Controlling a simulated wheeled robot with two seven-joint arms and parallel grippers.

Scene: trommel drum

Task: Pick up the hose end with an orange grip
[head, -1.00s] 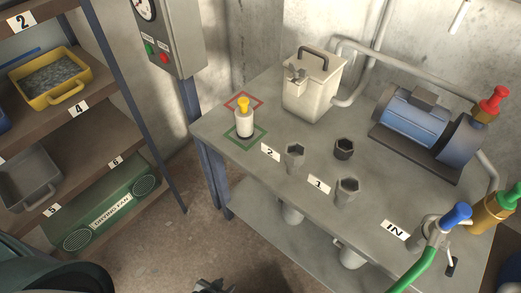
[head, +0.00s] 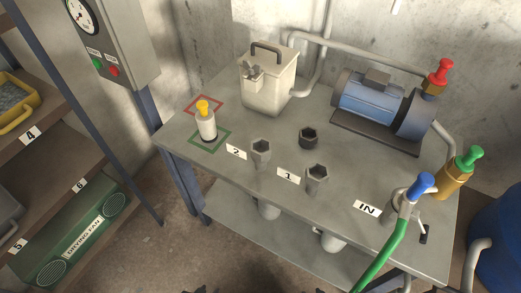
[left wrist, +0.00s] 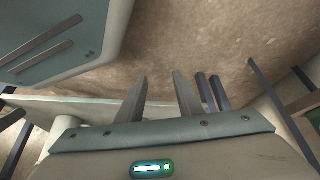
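I cannot make out a hose end with an orange grip in either view. The one hose that shows is a green hose (head: 384,254) with a blue grip (head: 421,183), at the table's right front by the IN label. My left gripper (left wrist: 160,76) is open and empty in the left wrist view, above bare floor. Only dark bits of it show at the head view's bottom edge. My right gripper is not in view.
The grey table (head: 230,120) carries a lidded box (head: 268,84), a blue motor (head: 375,97), hexagonal sockets and valves with red (head: 441,71) and green (head: 468,158) handles. A shelf (head: 80,150) stands left, a blue barrel (head: 502,235) right. Floor between shelf and table is clear.

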